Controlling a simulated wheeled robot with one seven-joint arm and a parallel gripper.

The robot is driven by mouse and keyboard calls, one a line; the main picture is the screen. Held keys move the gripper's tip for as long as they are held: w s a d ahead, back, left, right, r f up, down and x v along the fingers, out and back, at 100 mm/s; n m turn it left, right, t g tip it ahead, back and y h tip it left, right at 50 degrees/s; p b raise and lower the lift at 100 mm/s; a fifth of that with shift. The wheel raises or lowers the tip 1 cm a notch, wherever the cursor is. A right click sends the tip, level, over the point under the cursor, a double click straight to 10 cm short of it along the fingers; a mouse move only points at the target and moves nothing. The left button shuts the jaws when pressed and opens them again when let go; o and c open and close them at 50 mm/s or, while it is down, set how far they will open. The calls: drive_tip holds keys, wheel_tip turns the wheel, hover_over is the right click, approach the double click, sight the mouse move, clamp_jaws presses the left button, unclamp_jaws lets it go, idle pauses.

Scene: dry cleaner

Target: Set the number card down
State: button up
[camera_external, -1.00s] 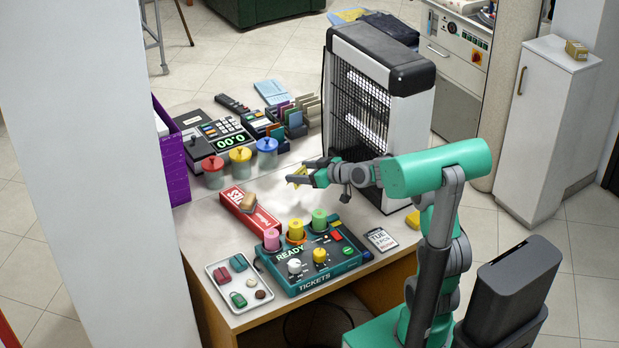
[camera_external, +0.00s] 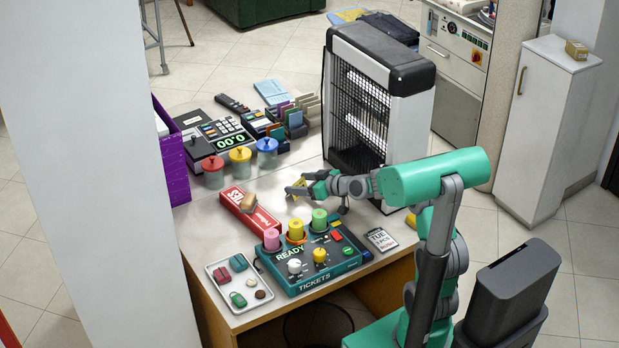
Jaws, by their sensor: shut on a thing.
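My gripper (camera_external: 297,188) is over the counter (camera_external: 184,244), between the red box and the tall black-and-grey unit. It is shut on a small yellow piece, which I take to be the number card (camera_external: 301,185). The card is small in this view and partly hidden by the fingers, and no number on it can be read. It is low over the counter, and I cannot tell whether it touches the surface.
A ticket machine (camera_external: 309,257) with coloured knobs stands at the front. A red box (camera_external: 250,213), a tray of small pieces (camera_external: 239,281), lidded jars (camera_external: 240,166) and the tall unit (camera_external: 378,100) surround the gripper. A dated card (camera_external: 381,239) lies at the right edge.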

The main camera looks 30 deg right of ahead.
drive_tip(key=o, duration=1.3)
drive_tip(key=shift+r, duration=0.1)
drive_tip(key=shift+r+p, duration=0.3)
drive_tip(key=shift+p, duration=0.2)
drive_tip(key=shift+r+p, duration=0.65)
drive_tip(key=shift+p, duration=0.1)
drive_tip(key=v, duration=1.1)
drive_tip(key=shift+s+d+f, duration=0.2)
drive_tip(key=shift+s+f, duration=0.05)
drive_tip(key=shift+s, duration=0.15)
